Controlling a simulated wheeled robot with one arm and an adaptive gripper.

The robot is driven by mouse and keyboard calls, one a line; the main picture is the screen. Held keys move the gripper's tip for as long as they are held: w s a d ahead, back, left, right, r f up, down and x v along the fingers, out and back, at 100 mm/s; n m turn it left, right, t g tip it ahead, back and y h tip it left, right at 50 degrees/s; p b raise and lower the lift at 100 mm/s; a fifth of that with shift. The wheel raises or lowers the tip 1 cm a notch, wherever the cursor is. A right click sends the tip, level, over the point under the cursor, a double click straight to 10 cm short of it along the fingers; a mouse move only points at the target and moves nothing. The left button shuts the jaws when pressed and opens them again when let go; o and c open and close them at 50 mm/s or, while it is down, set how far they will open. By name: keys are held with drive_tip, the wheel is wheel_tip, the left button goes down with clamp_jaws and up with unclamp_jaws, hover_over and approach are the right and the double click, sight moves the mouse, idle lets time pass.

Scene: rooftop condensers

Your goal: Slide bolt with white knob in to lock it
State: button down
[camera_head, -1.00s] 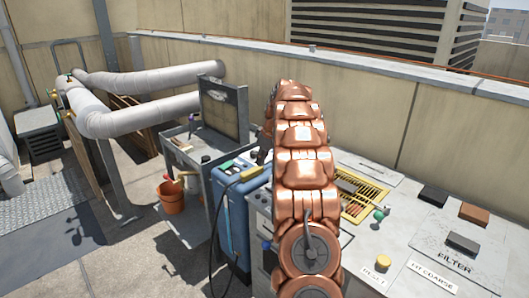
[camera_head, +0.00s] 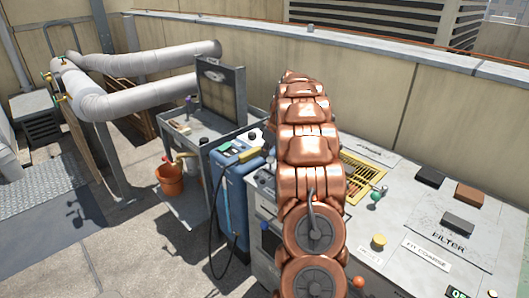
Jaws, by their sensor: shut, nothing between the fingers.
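My copper-coloured arm rises through the middle of the head view and reaches away over the equipment. My gripper is hidden behind the arm's own segments. I cannot make out a bolt with a white knob. The part of the cabinet behind my arm is covered. A green knob (camera_head: 375,196) shows on the right-hand worktop (camera_head: 398,222), beside a yellow grille (camera_head: 365,175). A yellow knob (camera_head: 379,241) stands nearer on the same top.
A blue machine (camera_head: 229,195) with a dark hose stands left of my arm, next to a grey cart (camera_head: 190,140) with an upright panel. An orange bucket (camera_head: 169,179) is on the cart's lower shelf. Dark and brown blocks (camera_head: 469,194) lie on the right-hand top. Open floor lies at left.

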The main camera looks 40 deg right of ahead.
sight(272, 160)
drive_tip(key=s+b, duration=0.2)
drive_tip(key=s, duration=0.1)
drive_tip(key=shift+s+f, duration=0.1)
drive_tip(key=shift+f, duration=0.05)
drive_tip(key=shift+s, duration=0.55)
drive_tip(key=w, duration=0.1)
drive_tip(key=w+r, duration=0.1)
drive_tip(key=w, duration=0.2)
drive_tip(key=shift+w+a+r, duration=0.15)
drive_tip(key=shift+a+r, duration=0.15)
drive_tip(key=shift+r, duration=0.1)
drive_tip(key=v, duration=0.9)
drive_tip(key=shift+r, duration=0.2)
